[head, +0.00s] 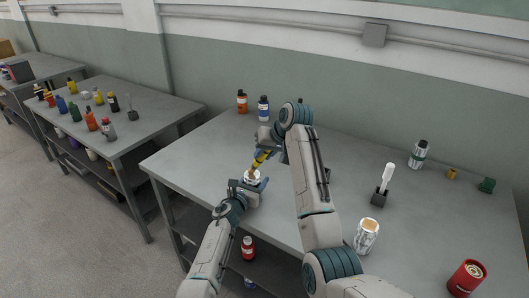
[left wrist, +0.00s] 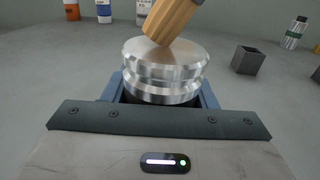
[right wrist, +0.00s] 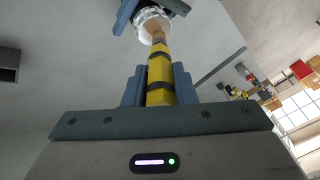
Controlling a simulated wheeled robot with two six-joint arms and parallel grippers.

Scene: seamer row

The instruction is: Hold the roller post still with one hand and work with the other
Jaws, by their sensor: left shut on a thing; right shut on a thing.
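The roller post (head: 252,175) is a shiny silver grooved cylinder near the front left edge of the table. In the left wrist view the post (left wrist: 165,75) stands between the blue fingers of my left gripper (head: 250,185), which is shut on it. My right gripper (head: 270,147) is above and is shut on a yellow and black striped tool (right wrist: 162,80). The tool's wood-coloured end (left wrist: 172,18) slants down to the post's top and seems to touch it. The post's lower part is hidden by my left gripper.
On the table stand an orange bottle (head: 242,101), a blue-labelled bottle (head: 263,108), a white-handled brush in a dark holder (head: 379,199), a silver can (head: 367,235) and a red can (head: 467,277). A second table (head: 150,135) with bottles stands left.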

